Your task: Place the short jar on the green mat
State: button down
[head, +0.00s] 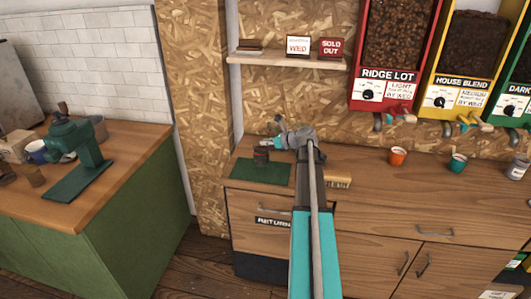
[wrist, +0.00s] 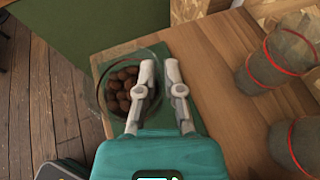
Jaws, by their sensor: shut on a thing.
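The short jar (wrist: 118,98) is clear glass with brown beans inside. It also shows as a small dark jar (head: 262,156) over the green mat (head: 245,175) in the head view. My gripper (wrist: 158,66) is shut on the jar's right wall, one finger over the beans and one outside. In the head view my gripper (head: 277,141) is at the jar's upper right. The mat also shows around the jar in the wrist view (wrist: 198,105). The jar appears upright. I cannot tell whether its base touches the mat.
Two grey see-through vessels with red rings (wrist: 275,60) (wrist: 298,145) stand right of the mat in the wrist view. A small tan lettered block (head: 338,181), an orange cup (head: 397,156) and a teal cup (head: 457,162) are on the counter. A green grinder (head: 85,150) stands left.

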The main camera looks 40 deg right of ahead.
jog(key=shift+f, duration=0.1)
jog(key=shift+w+d+f+b, duration=0.1)
jog(key=shift+w+f+b, duration=0.1)
jog(key=shift+f+b, duration=0.8)
jog(key=shift+w+f+b, duration=0.2)
jog(key=shift+f+b, duration=0.7)
jog(key=shift+b, duration=0.1)
jog(key=shift+f, duration=0.15)
jog(key=c, duration=0.8)
grip_release()
jog(key=shift+o, duration=0.2)
jog(key=shift+s+r, duration=0.1)
jog(key=shift+r, duration=0.15)
jog(key=p+v, duration=0.4)
jog(key=v, duration=0.8)
jog(key=shift+p, duration=0.3)
